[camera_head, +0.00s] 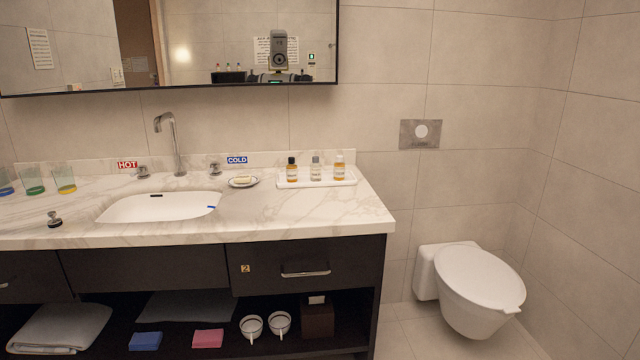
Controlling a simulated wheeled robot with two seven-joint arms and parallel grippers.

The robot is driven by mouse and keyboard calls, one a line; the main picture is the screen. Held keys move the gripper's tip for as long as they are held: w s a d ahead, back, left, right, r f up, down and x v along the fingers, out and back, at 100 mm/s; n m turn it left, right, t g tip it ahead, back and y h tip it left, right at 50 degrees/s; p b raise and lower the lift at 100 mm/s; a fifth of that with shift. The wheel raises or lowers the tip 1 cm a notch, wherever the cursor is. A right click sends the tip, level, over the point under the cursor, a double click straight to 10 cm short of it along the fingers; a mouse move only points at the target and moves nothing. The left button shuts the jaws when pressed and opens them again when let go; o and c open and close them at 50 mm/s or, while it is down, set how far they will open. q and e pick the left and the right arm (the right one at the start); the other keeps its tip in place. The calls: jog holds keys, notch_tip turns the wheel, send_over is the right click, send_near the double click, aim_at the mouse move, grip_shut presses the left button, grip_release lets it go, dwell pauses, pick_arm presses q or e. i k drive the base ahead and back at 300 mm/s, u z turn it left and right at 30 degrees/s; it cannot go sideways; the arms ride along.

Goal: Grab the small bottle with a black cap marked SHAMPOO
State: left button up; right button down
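A small bottle with a black cap (292,172) stands upright at the left end of a white tray (345,181) on the marble counter. Its white label is too small to read from here. Beside it on the same tray stand a clear bottle with a grey cap (316,170) in the middle and an amber bottle with a pale cap (339,169) at the right. Neither of my grippers is in view, and nothing touches the bottles.
A soap dish (240,182) lies left of the tray, by the sink (160,207) and tall faucet (172,140). Glasses (64,178) stand at far left. The counter (310,218) is clear before the tray. A mirror (200,50) hangs above; a toilet (478,280) is right.

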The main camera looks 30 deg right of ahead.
aim_at(291, 167)
jog(key=z, duration=1.2)
jog(key=i, duration=1.5)
jog(key=u, duration=0.5)
